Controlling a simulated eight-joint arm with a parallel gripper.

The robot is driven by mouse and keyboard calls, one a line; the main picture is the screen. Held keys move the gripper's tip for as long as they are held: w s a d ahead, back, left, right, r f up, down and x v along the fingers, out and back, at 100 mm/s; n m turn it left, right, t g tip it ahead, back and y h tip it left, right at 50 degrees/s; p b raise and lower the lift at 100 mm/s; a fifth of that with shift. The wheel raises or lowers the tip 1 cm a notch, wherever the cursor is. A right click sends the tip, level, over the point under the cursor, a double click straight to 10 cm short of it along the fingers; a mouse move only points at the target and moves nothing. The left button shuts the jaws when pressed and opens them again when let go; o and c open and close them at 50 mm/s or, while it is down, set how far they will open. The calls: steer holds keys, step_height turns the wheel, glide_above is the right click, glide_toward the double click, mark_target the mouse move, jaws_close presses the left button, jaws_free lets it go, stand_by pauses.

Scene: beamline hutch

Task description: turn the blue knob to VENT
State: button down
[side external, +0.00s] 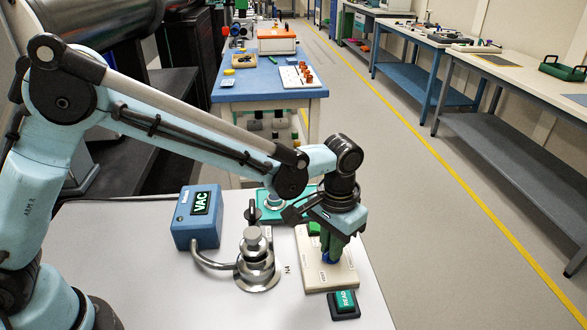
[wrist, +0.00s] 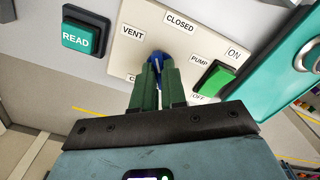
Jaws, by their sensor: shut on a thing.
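The blue knob (wrist: 157,58) sits on a cream panel (wrist: 130,45) with labels VENT, CLOSED and PUMP around it; a fourth label is mostly hidden by a finger. My gripper (wrist: 158,76) reaches the knob with two green fingers, one on each side, shut on it. Only the knob's top shows between the fingertips, and I cannot tell for sure which label it points to. In the side external view my gripper (side external: 330,248) points down at the panel (side external: 340,277), and the blue knob (side external: 325,257) is partly covered by the fingers.
A green ON/OFF rocker (wrist: 213,80) is close beside the knob on the panel. A READ button (side external: 345,304) sits just off its edge.

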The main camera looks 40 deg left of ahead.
steer(key=n, duration=0.5)
stand_by(0.6)
steer(key=c, duration=1.2)
jaws_free()
steer(key=shift+r, duration=0.1)
step_height(320, 180, up, 12)
steer(key=shift+f, duration=0.1)
